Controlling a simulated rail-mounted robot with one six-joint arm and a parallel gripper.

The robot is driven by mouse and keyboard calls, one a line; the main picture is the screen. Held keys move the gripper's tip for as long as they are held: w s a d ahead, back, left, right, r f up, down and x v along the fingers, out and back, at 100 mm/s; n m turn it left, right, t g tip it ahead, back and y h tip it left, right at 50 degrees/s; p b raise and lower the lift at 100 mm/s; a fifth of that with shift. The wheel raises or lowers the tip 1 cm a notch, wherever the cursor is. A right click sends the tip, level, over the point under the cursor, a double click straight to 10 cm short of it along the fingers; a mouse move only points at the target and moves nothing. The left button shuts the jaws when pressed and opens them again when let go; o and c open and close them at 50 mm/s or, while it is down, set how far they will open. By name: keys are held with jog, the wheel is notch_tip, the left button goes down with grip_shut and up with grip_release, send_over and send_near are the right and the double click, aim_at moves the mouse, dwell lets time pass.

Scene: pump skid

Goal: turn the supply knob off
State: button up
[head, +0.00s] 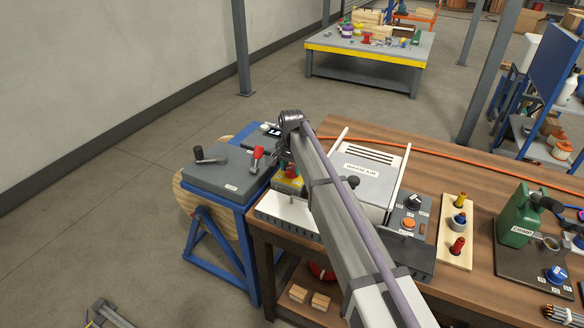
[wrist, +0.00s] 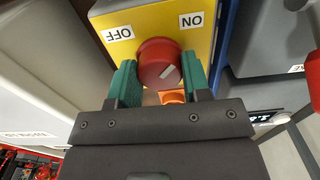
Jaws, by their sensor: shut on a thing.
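The supply knob (wrist: 158,62) is round and red with a pale line on its face. It sits on a yellow box (wrist: 160,20) labelled OFF at left and ON at right in the wrist view. The line slants to the upper right, toward the ON side. My gripper (wrist: 159,74) has its green fingers on both sides of the knob and is shut on it.
An orange part (wrist: 173,97) shows just below the knob. A grey cabinet (head: 222,172) with a black lever and a red-topped lever (head: 257,155) stands close at left. A white WARM AIR unit (head: 365,172) and a small control box (head: 408,215) are at right.

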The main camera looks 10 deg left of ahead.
jog(key=shift+c, duration=1.3)
jog(key=shift+n, duration=0.5)
jog(key=n, duration=0.2)
jog(key=shift+n, duration=0.4)
jog(key=n, duration=0.4)
jog(key=shift+n, duration=0.3)
jog(key=n, duration=0.4)
jog(key=shift+n, duration=0.3)
jog(key=n, duration=0.4)
jog(key=shift+n, duration=0.4)
